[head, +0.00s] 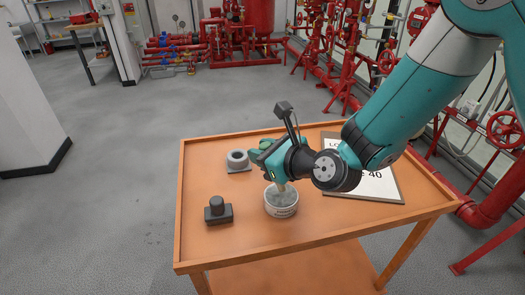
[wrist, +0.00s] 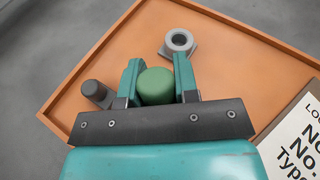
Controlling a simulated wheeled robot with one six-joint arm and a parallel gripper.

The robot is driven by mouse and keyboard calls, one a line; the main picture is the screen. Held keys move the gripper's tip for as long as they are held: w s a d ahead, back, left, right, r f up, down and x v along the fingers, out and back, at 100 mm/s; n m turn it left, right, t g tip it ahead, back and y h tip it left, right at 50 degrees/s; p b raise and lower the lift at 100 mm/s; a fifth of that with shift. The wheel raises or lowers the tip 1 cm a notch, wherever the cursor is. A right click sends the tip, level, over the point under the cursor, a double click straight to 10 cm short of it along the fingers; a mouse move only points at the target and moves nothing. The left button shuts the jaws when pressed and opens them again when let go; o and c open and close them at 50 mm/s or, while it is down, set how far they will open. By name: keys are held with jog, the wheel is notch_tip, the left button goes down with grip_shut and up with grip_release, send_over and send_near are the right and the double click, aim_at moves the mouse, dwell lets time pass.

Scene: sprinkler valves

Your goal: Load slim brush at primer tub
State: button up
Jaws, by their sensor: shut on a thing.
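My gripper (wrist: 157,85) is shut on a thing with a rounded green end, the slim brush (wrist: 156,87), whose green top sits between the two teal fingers. In the head view my gripper (head: 271,157) is above the primer tub (head: 282,207), a round whitish tub with a grey inside and dark lettering on its wall. A pale lower part of the brush (head: 281,187) reaches down at the tub's opening. I cannot tell how deep its tip is. The tub is hidden in the wrist view.
On the orange table (head: 192,242), a grey ring-shaped holder (head: 238,161) stands behind the tub, and a dark grey block with a knob (head: 218,211) stands to its left. A lettered board (head: 375,187) lies at the right. The table has a raised rim. Red pipes stand beyond.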

jog(key=shift+f, duration=0.7)
dwell(1.7)
jog(key=shift+r, duration=0.1)
notch_tip(320, 180, up, 7)
jog(key=p, duration=0.7)
jog(key=shift+r+p, duration=0.1)
jog(key=shift+p, duration=0.3)
